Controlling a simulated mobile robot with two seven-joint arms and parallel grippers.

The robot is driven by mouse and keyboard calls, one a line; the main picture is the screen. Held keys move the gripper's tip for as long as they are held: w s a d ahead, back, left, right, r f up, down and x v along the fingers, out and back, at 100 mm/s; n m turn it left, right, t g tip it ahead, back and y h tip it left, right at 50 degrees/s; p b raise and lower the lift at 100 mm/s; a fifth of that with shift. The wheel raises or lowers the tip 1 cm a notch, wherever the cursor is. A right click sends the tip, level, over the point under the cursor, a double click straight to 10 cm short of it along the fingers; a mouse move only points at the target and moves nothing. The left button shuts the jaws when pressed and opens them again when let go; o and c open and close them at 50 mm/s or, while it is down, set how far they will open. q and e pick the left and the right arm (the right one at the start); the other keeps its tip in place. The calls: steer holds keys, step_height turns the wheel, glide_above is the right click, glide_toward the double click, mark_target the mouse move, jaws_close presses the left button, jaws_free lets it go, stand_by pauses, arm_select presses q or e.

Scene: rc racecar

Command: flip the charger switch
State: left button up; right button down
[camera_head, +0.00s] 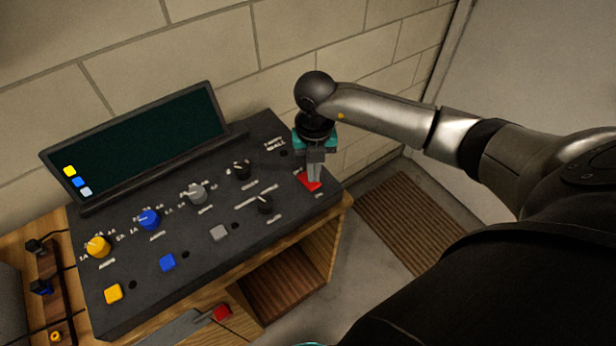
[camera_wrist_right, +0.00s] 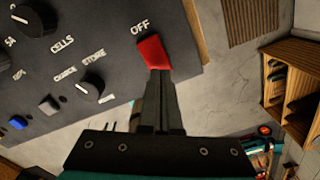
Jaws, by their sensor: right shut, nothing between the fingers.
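The black charger panel (camera_head: 130,267) sits on a wooden bench, with its screen (camera_head: 140,140) raised at the back. The red switch (camera_head: 308,181) is at the panel's right end. In the right wrist view the red switch (camera_wrist_right: 152,53) lies right at my fingertips, below the white "OFF" label (camera_wrist_right: 140,27). My right gripper (camera_head: 313,178) points down at the switch, shut and with nothing between its fingers. The tips seem to touch or nearly touch the switch and hide part of it.
Yellow (camera_head: 98,246), blue (camera_head: 149,219) and grey (camera_head: 195,193) knobs and square buttons cover the panel. A red-handled tool (camera_head: 221,313) lies at the bench front. A brown floor mat (camera_head: 408,222) lies right of the bench. A brick wall stands behind.

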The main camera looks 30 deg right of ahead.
steer(key=shift+f+b, duration=0.75)
steer(key=shift+f, duration=0.2)
stand_by(0.6)
steer(key=shift+r, duration=0.1)
step_height(320, 180, up, 7)
steer(key=p, duration=0.6)
stand_by(0.6)
